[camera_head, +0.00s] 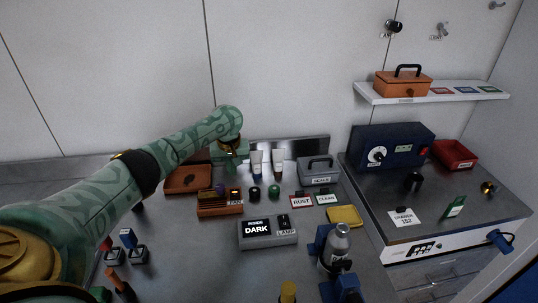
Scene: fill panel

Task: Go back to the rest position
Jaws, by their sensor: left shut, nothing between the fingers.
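My green left arm reaches in from the left, across the bench. My left gripper (230,166) points down near the back of the bench, beside an orange tray (186,180). It is shut and empty, and its fingertips are small and partly lost against the things behind it. My right gripper does not show.
Two white tubes (277,163), an orange rack (220,208) and a grey case (318,177) stand near the gripper. A grey box reading DARK (267,232) lies in front. A silver bottle (340,238) stands among blue parts. A blue dial unit (392,150) is on the right counter.

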